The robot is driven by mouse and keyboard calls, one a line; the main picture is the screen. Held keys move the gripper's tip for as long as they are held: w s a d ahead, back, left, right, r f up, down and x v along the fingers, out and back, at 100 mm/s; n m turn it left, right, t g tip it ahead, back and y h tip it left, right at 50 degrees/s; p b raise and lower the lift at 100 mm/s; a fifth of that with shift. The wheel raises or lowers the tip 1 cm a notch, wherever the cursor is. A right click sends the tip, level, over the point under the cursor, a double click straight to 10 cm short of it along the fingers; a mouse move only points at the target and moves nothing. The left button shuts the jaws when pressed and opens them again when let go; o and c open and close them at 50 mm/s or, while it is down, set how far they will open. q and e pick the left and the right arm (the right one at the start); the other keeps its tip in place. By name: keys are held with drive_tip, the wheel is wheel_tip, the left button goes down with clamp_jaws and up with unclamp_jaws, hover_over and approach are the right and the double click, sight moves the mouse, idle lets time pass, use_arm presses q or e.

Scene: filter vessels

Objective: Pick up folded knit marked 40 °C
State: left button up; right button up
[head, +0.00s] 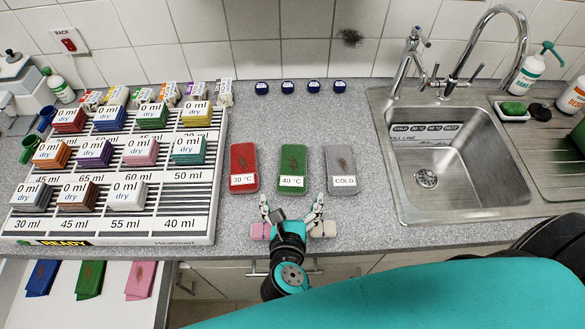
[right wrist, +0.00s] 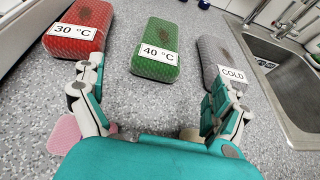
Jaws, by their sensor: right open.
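The green folded knit marked 40 °C (head: 293,160) lies on the grey speckled counter between a red knit marked 30 °C (head: 243,160) and a grey knit marked COLD (head: 341,160). It has a brown stain on top. In the right wrist view the green knit (right wrist: 157,38) is straight ahead, label facing me. My right gripper (head: 292,207) is open and empty at the near side of the green knit, its fingers spread wider than the knit and apart from it. My left gripper is not in view.
A rack (head: 115,215) of labelled blocks stands at the left. A steel sink (head: 400,155) is at the right. Small pink and cream pads (head: 322,229) lie by my right gripper. Several dark blue caps (head: 287,87) line the back.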

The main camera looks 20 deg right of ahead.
sight(292, 181)
drive_tip(key=shift+x, duration=1.05)
drive_tip(key=x, duration=0.1)
drive_tip(key=p+x, duration=0.1)
drive_tip(key=x, duration=0.2)
drive_tip(key=shift+w+r+p, duration=0.25)
drive_tip(key=shift+w+p, duration=0.15)
drive_tip(key=shift+w+d+f, duration=0.1)
drive_tip(key=shift+w+f, duration=0.15)
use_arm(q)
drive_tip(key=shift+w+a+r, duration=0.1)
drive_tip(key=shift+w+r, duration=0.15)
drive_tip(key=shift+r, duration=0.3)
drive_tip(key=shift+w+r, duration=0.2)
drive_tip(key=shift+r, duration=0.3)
use_arm(e)
drive_tip(key=shift+s, duration=0.1)
drive_tip(key=shift+c, duration=0.3)
drive_tip(key=shift+r, duration=0.1)
drive_tip(key=shift+c, duration=1.2)
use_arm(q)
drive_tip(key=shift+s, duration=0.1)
use_arm(e)
drive_tip(key=c, duration=0.9)
